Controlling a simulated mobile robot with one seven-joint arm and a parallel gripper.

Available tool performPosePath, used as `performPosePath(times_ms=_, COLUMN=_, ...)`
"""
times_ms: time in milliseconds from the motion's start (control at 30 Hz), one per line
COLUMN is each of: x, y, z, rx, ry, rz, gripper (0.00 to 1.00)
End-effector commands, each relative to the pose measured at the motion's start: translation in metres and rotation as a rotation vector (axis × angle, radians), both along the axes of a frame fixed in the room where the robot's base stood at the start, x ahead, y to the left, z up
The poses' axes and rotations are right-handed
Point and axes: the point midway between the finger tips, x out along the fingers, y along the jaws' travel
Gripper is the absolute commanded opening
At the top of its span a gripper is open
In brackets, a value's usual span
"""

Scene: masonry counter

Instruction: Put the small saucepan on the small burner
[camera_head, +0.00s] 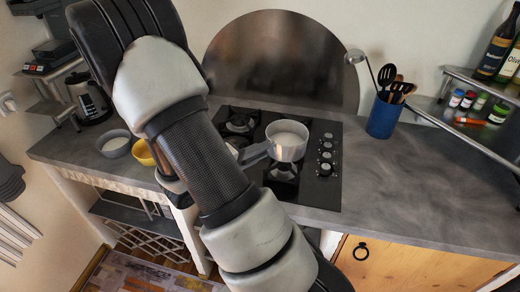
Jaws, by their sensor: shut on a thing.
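The small saucepan (287,153) is light grey metal with a pale inside and looks upright. It is over the right half of the black hob (325,192). Its handle points left and toward me. My gripper (243,154) is shut on the handle, mostly hidden behind my arm. I cannot tell whether the pan's base touches the hob. One burner (283,170) shows just in front of the pan, and another burner (240,123) shows at the back left. The pan hides the area behind and under it, and my arm hides the hob's front left. I cannot tell which burner is the small one.
Control knobs (326,154) line the hob's right side. A blue utensil pot (383,118) stands to the right. A grey bowl (115,143) and a yellow bowl (143,153) are at the left, near a kettle (88,98). The grey counter (430,185) is clear at the right.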

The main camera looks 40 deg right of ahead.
Motion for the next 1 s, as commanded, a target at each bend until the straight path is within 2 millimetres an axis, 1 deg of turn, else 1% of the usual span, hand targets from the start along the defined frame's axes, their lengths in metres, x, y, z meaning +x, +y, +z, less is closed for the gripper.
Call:
performPosePath(times_ms=600, x=0.0, y=-0.001, z=-0.04, rx=-0.004, ry=-0.004, rz=0.0, gripper=0.0)
performPosePath(times_ms=800, x=0.0, y=-0.001, z=-0.048, rx=-0.004, ry=-0.003, rz=0.0, gripper=0.0)
performPosePath(times_ms=1000, x=0.0, y=-0.001, z=-0.05, rx=-0.004, ry=-0.003, rz=0.0, gripper=0.0)
